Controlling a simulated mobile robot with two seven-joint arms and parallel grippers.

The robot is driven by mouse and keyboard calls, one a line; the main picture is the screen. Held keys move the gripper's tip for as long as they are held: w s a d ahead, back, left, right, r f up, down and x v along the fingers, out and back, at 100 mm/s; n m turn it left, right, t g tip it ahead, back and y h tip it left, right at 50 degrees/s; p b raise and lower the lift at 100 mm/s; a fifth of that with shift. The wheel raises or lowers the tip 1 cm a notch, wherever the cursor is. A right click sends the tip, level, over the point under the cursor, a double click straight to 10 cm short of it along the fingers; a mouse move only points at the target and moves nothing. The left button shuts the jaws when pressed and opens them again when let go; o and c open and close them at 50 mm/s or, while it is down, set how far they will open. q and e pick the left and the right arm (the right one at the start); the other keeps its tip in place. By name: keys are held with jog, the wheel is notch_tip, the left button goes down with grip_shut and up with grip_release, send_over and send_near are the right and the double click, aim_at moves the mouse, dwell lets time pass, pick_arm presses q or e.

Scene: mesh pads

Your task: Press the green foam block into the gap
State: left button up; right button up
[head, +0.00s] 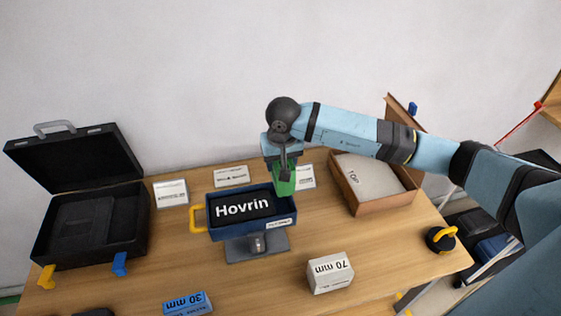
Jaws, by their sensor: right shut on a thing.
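The green foam block (284,185) is upright at the right end of a blue box (226,229) near the middle of the table. A black item marked "Hovrin" (243,206) lies in the box and fills most of its left and middle part. My right gripper (282,170) is shut on the top of the green block, pointing down over the box's right end. The block's lower end is at the box's far right inside; how deep it sits I cannot tell. The gap is mostly hidden by the block. My left gripper is not in view.
An open black case (92,225) stands at the left. An open cardboard box (388,202) is at the right. A white "70 mm" block (330,273) and a blue "30 mm" block (188,304) lie in front. A yellow handle (197,213) sticks out left of the blue box.

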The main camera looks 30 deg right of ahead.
notch_tip(320, 180, down, 4)
jog(key=b, duration=0.3)
jog(key=shift+r, duration=0.1)
jog(key=shift+f+b, duration=0.8)
jog(key=shift+f, duration=0.15)
jog(key=shift+b, duration=1)
dwell(0.8)
jog(key=shift+f+b, duration=1.4)
jog(key=shift+f, duration=0.1)
jog(key=shift+f+b, duration=0.5)
jog(key=shift+f+b, duration=1)
jog(key=shift+f, duration=0.15)
jog(key=o, duration=1.1)
jog(key=shift+c, duration=0.2)
